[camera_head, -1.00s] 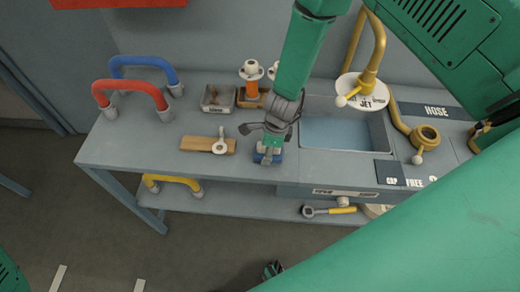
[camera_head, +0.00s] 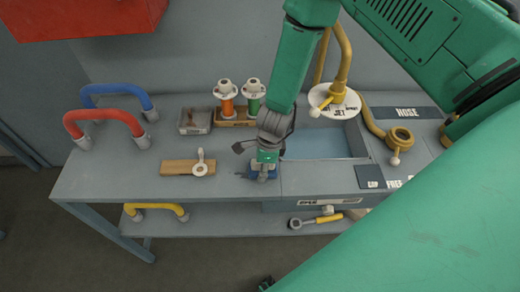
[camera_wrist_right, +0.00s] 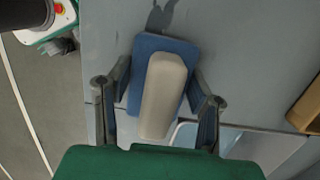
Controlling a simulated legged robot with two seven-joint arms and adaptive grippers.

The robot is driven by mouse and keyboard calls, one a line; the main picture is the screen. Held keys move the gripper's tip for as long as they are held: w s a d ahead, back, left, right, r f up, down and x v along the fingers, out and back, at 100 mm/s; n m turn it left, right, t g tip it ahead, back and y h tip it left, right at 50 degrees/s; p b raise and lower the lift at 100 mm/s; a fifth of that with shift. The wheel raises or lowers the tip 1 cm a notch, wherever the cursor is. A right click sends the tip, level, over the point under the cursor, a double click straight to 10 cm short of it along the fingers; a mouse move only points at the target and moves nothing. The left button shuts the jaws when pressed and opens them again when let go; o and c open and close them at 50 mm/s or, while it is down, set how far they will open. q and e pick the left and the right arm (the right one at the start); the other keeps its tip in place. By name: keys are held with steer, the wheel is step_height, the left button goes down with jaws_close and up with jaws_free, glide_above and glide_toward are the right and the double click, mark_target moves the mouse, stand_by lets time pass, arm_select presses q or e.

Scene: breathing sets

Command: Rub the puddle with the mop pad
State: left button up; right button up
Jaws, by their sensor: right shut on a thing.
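My right gripper (camera_head: 267,157) is shut on the mop pad, low over the bench top, left of the sunken basin. The mop pad (camera_head: 262,173) has a blue base and a pale block-shaped grip. In the right wrist view, the two fingers (camera_wrist_right: 160,98) flank the pale grip of the pad (camera_wrist_right: 143,60). The pad's underside is hidden, so I cannot tell whether it touches the bench. A darker patch (camera_wrist_right: 160,16) lies on the grey surface beyond the pad; I cannot tell whether it is the puddle or a shadow. My left gripper is not in view.
The bench (camera_head: 110,180) carries a basin (camera_head: 325,145), a wooden board with a pale fitting (camera_head: 178,168), a metal tray (camera_head: 195,127), orange (camera_head: 227,104) and green spools (camera_head: 253,104), and red (camera_head: 100,117) and blue handles (camera_head: 115,89). A yellow spout (camera_head: 343,55) stands behind the basin.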

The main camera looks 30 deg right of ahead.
steer(key=shift+r, duration=2.9)
steer(key=shift+w+r, duration=0.1)
steer(key=shift+r, duration=0.05)
steer(key=shift+r, duration=1.3)
steer(key=shift+a+r, duration=0.1)
